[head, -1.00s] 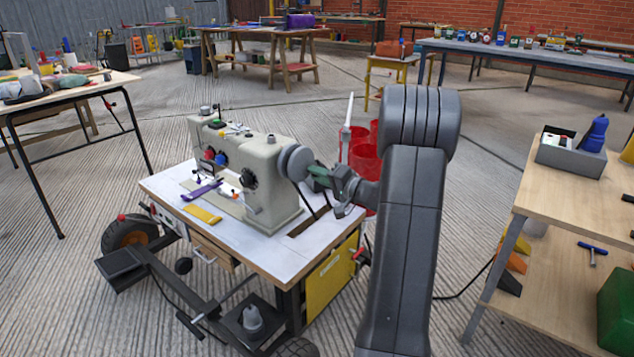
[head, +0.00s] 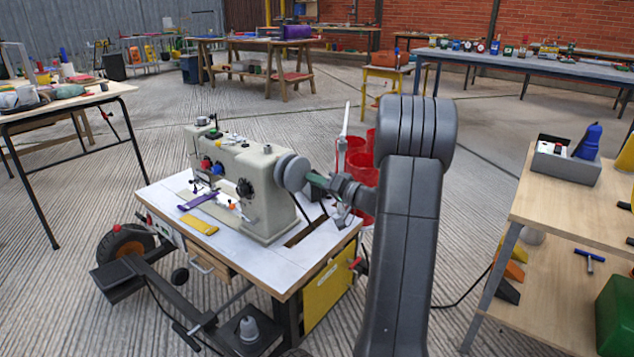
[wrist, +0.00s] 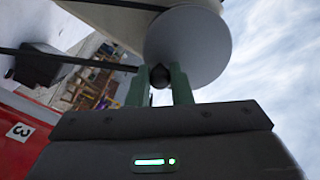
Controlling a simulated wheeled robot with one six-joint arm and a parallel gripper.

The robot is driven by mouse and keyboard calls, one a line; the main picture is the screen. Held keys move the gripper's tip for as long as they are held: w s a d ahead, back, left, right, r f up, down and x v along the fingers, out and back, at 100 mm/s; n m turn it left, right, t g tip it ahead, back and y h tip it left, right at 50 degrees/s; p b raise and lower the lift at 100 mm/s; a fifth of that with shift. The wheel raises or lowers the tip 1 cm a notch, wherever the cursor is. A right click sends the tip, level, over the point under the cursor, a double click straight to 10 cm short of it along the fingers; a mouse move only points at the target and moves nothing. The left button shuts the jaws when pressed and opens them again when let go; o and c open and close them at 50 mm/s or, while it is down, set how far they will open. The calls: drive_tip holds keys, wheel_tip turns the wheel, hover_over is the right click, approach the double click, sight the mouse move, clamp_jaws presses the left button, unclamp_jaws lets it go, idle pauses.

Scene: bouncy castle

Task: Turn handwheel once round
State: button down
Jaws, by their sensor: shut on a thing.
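The handwheel (head: 291,172) is a grey disc on the right end of the beige sewing machine (head: 240,180). In the wrist view the handwheel (wrist: 200,48) fills the upper middle, with a small dark knob (wrist: 159,76) near its lower left rim. My gripper (head: 312,180) reaches the wheel's right side. In the wrist view the green fingers of my gripper (wrist: 160,88) stand on either side of the knob and are shut on it. My arm comes in from the right in the head view.
The machine stands on a white-topped table (head: 290,255) with a yellow panel (head: 330,290) at its side. Red bins (head: 362,165) stand behind my wrist. A wooden shelf unit (head: 560,215) is at the right. Ribbed floor lies open behind the machine.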

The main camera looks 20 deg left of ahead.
drive_tip(key=c, duration=1.3)
unclamp_jaws()
drive_tip(key=shift+d, duration=0.15)
drive_tip(key=p+v, duration=0.3)
drive_tip(key=v, duration=1)
drive_tip(key=shift+s+d, duration=0.15)
drive_tip(key=shift+d, duration=0.1)
